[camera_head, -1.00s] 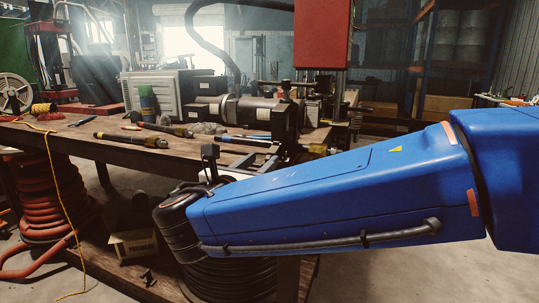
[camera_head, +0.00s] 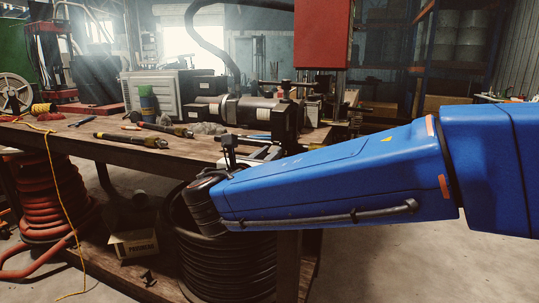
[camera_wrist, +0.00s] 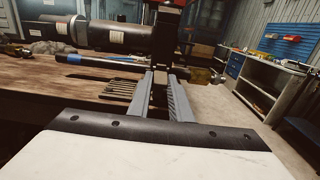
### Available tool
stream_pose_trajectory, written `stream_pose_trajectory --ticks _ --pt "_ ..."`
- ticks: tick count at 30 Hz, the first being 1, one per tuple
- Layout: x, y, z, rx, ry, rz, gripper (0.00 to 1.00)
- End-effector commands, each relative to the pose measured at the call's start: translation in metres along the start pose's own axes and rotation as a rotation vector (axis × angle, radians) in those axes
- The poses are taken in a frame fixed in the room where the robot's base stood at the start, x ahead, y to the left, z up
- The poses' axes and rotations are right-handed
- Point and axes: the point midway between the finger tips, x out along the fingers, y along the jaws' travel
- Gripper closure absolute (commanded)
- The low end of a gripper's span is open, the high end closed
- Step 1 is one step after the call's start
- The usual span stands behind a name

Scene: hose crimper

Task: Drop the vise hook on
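My gripper (camera_wrist: 160,75) shows in the wrist view as two grey fingers reaching over the front edge of the bench. The fingers stand apart, with something dark between them. I cannot tell whether that is a held part or the background. In the head view my gripper (camera_head: 262,152) is partly hidden behind my blue arm, near the right end of the bench. A dark machine with a thick cylinder (camera_head: 250,108) and a T-shaped handle on top (camera_head: 285,84) stands behind it. I cannot make out the vise hook for certain in either view.
The wooden bench (camera_head: 75,131) carries hose ends (camera_head: 131,140), tools and a grey case (camera_head: 166,92). A red box (camera_head: 322,35) stands above its right end. A coiled black hose (camera_head: 230,262) lies below my wrist. The floor at right (camera_head: 400,262) is clear.

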Motion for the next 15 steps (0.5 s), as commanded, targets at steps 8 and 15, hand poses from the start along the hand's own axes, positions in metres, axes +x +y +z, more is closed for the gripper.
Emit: stream_pose_trajectory --ticks 8,15 --pt "0.0006 -0.0001 -0.0023 -0.003 -0.022 -0.002 1.0" --pt "0.0014 -0.0003 -0.006 -0.001 -0.107 -0.001 1.0"
